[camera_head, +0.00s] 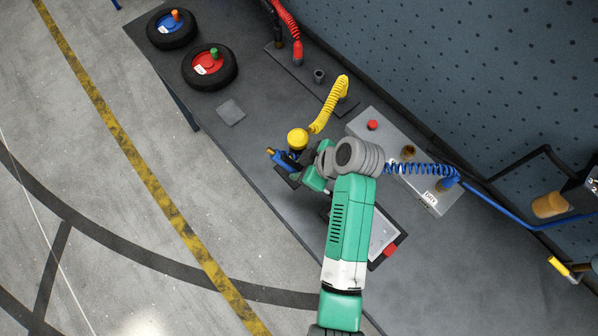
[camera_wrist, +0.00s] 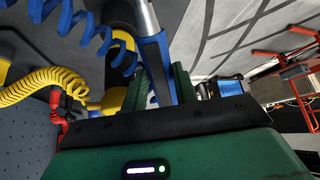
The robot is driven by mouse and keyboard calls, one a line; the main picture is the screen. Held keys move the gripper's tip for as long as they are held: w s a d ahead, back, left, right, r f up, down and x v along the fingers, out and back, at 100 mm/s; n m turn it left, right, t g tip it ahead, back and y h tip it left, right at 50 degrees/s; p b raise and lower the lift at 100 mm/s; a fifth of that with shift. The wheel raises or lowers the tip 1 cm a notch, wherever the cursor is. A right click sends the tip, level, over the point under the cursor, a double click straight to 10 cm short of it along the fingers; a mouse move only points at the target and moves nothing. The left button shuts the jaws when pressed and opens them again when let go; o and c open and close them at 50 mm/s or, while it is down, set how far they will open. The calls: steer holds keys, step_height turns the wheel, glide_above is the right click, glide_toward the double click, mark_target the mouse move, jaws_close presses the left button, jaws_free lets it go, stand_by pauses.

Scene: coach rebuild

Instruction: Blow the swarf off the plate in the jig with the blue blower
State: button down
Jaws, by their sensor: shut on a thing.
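My gripper (camera_head: 300,166) is shut on the blue blower (camera_head: 282,158), over the bench left of the grey box. In the wrist view, the blue blower (camera_wrist: 157,62) stands between the two green fingers of my gripper (camera_wrist: 160,85), with a grey metal tube above it. A coiled blue hose (camera_head: 425,170) runs right from behind my wrist. A pale plate (camera_head: 382,234) in a dark jig with a red clamp (camera_head: 390,250) lies at the lower right of the bench. My arm hides its left part. I cannot make out swarf on it.
A yellow tool (camera_head: 298,138) with a coiled yellow hose (camera_head: 328,112) is close beside my gripper. A grey box (camera_head: 390,133) with a red button stands to the right. A red hose (camera_head: 287,20), two wheels (camera_head: 172,28) (camera_head: 210,67) and a flat square (camera_head: 231,112) lie farther off.

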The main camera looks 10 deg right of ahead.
steer(key=shift+w+d, duration=0.25)
steer(key=shift+w, duration=0.1)
steer(key=shift+r, duration=0.15)
steer(key=shift+s+a+p, duration=0.65)
steer(key=shift+s+p, duration=0.05)
steer(key=shift+s, duration=0.3)
steer(key=c, duration=1.8)
jaws_free()
jaws_close()
